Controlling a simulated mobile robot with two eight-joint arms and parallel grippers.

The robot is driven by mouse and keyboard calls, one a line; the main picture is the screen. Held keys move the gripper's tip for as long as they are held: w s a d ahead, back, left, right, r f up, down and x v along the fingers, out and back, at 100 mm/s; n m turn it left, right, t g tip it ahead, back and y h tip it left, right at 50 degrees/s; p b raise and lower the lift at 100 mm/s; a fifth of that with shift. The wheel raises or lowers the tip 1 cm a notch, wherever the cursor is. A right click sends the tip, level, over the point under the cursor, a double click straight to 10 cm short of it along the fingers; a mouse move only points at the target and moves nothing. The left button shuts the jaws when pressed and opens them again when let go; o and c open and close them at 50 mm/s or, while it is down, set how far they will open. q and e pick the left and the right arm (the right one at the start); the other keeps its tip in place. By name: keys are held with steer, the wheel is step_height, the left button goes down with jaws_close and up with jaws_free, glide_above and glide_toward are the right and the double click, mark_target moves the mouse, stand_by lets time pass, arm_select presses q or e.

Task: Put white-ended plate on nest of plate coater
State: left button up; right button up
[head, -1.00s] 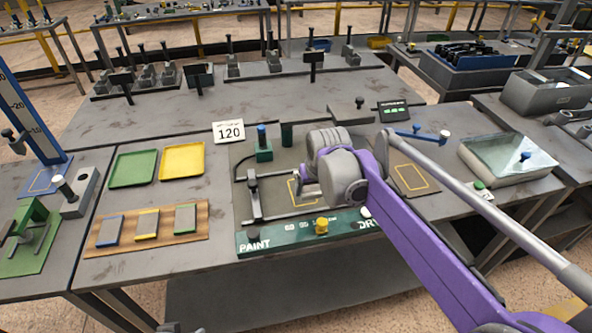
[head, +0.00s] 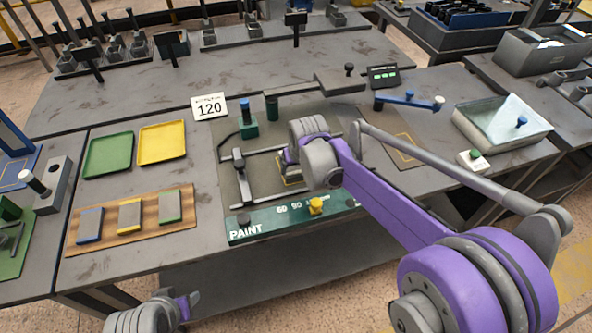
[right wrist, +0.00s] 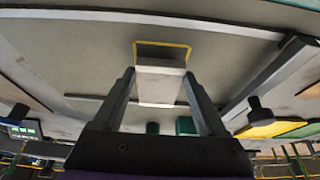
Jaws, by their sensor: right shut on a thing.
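The plate coater (head: 262,231) stands on the middle table, with a green front panel marked PAINT. Its nest, a yellow outline, is mostly hidden by my gripper in the head view; it shows in the right wrist view (right wrist: 176,45). My right gripper (head: 288,164) is over the nest, shut on a grey plate (right wrist: 161,88) with a pale end. In the right wrist view the plate lies between the two fingers, its pale end overlapping the yellow outline. I cannot tell whether it touches the nest. Part of my left arm's end (head: 160,312) shows at the bottom edge; its jaws are unclear.
A wooden rack (head: 103,232) holds plates with blue, yellow and green ends. Green (head: 109,155) and yellow (head: 162,143) trays lie behind it.

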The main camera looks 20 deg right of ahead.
steer(key=shift+f, duration=0.8)
steer(key=shift+f, duration=0.1)
steer(key=o, duration=1.5)
steer(key=v, duration=1.2)
steer(key=shift+t, duration=0.4)
steer(key=s+d+f, duration=0.1)
steer(key=s+f, duration=0.2)
steer(key=s, duration=0.4)
steer(key=s+f, duration=0.3)
steer(key=s, duration=0.5)
steer(key=s+d+f, duration=0.1)
steer(key=s+f, duration=0.2)
steer(key=s, duration=0.5)
steer(key=shift+s+d+f+p, duration=0.15)
steer(key=shift+d+f+p, duration=0.2)
steer(key=shift+f+p, duration=0.05)
